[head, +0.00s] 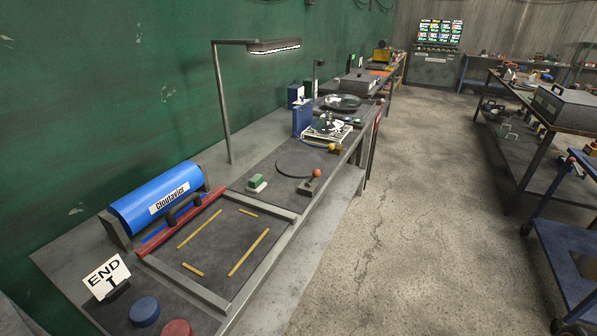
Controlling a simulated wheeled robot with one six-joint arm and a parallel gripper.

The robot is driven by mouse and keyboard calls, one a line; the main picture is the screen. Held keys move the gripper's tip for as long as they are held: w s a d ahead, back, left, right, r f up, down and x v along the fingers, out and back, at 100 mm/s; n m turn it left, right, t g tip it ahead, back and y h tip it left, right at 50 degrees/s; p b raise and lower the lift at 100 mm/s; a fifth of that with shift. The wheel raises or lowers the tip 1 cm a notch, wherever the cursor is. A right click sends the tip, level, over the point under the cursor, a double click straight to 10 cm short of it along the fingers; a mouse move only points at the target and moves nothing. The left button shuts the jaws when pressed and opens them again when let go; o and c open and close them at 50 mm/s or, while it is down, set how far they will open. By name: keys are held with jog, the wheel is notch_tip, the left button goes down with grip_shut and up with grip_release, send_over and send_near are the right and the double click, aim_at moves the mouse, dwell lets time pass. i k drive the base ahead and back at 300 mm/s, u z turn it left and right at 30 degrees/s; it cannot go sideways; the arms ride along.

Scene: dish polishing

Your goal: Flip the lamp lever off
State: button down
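A lamp (273,46) on a tall bent metal post stands on the workbench (262,142) at the left, and its underside glows white. A small lever with an orange-red ball knob (316,173) rises from a dark base near the bench's front edge, right of a dark round disc (298,161). No label shows which lever works the lamp. Another yellow-orange knob (333,148) shows a little farther along the bench. My gripper is not in view.
A green-topped block (257,183) sits left of the lever. The concrete floor (400,220) to the right is clear.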

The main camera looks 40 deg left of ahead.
aim_at(316, 173)
jog(key=u, duration=0.95)
jog(key=i, duration=0.95)
jog(key=u, duration=0.9)
